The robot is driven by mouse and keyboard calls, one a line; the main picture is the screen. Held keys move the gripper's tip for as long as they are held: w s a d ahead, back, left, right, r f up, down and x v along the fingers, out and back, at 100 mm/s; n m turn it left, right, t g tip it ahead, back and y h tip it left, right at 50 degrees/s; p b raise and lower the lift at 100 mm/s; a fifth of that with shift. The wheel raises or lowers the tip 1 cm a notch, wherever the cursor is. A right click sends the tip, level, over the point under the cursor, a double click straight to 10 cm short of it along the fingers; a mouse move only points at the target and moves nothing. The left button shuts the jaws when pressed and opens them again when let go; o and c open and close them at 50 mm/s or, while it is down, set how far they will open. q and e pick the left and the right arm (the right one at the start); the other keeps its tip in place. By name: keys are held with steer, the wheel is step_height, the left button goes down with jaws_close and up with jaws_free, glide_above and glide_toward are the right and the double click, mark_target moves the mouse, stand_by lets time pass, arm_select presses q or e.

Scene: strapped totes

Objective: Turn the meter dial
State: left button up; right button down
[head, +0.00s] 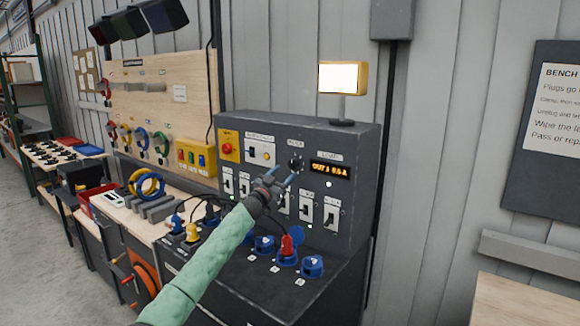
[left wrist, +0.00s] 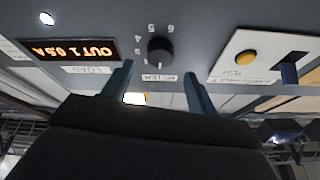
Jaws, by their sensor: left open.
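The meter dial is a round black knob (head: 296,163) on the dark grey panel (head: 350,150), left of the orange display. In the left wrist view the dial (left wrist: 160,51) sits between and beyond my fingertips, with numbers around it and a METER label beside it. My left gripper (head: 283,174) is open, its two blue-grey fingers pointing at the panel just short of the dial. In the left wrist view the fingers of my left gripper (left wrist: 158,70) stand on either side of the knob, apparently not touching it. My right gripper is not seen.
The display (head: 330,170) reads OUT 1 0.5A. Several switches (head: 306,205) line the panel below. Blue sockets (head: 312,266) and a red plug (head: 287,245) are on the lower ledge. A lit lamp (head: 342,77) stands on top. A tool board (head: 160,110) is at left.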

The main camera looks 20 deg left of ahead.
mark_target(292, 165)
arm_select(q)
steer(key=p+x, duration=0.1)
steer(key=x, duration=0.2)
steer(key=shift+w+d+r, duration=0.1)
steer(key=shift+w+r, duration=0.05)
steer(key=shift+w, duration=0.1)
steer(key=shift+w+d+r, duration=0.1)
steer(key=shift+w+r, duration=0.05)
steer(key=shift+w, duration=0.3)
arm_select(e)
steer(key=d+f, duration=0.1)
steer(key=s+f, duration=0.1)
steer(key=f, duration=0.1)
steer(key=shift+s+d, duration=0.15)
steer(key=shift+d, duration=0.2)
arm_select(q)
steer(key=shift+d, duration=0.1)
steer(key=shift+c, duration=0.5)
steer(key=c, duration=0.9)
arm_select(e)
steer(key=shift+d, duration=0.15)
